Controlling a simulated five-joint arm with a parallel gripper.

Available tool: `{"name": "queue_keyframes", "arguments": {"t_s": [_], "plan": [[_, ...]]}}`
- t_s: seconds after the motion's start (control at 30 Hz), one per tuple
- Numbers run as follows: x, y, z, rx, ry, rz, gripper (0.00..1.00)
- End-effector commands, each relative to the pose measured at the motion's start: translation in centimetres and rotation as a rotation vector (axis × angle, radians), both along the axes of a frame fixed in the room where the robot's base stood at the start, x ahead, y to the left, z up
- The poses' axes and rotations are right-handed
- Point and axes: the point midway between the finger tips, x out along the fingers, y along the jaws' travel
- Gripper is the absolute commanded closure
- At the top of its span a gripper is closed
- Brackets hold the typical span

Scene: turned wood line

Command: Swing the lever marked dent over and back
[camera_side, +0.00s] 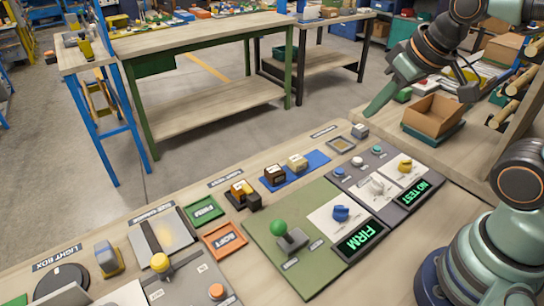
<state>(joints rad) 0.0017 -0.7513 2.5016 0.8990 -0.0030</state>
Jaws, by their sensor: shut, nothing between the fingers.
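A lever with a green ball knob (278,228) stands on a grey slotted base on the green panel (262,248), front centre. Small labels lie beside its base, too small to read, so I cannot confirm which is marked dent. A second lever with a yellow ball knob (160,262) stands on a grey panel at lower left; its labels are also unreadable. My gripper (374,108) is at upper right, shut and empty, pointing down and left. It is above and beyond the panels, well apart from both levers.
A blue knob (341,213) and a display reading FIRM (361,239) are beside the green lever. Right of them is a grey panel with knobs and a NO TEST display (414,194). Green FIRM (204,210) and orange SOFT (224,240) trays and wood blocks lie left. A cardboard box (434,114) stands near my gripper.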

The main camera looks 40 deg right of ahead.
Motion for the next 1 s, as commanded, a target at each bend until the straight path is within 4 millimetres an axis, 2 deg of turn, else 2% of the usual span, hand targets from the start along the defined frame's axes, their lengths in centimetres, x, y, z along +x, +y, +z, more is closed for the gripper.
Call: {"name": "queue_keyframes", "arguments": {"t_s": [0.2,0.37,0.57,0.7,1.0], "plan": [[0.2,0.3,0.1,-0.003,0.007,0.016,1.00],[1.0,2.1,0.5,-0.023,0.052,0.113,1.00],[2.9,6.5,1.0,-0.078,0.149,0.346,1.00],[3.9,10.1,0.9,-0.122,0.219,0.523,1.00],[4.8,18.8,-0.6,-0.220,0.357,0.901,1.00]]}}
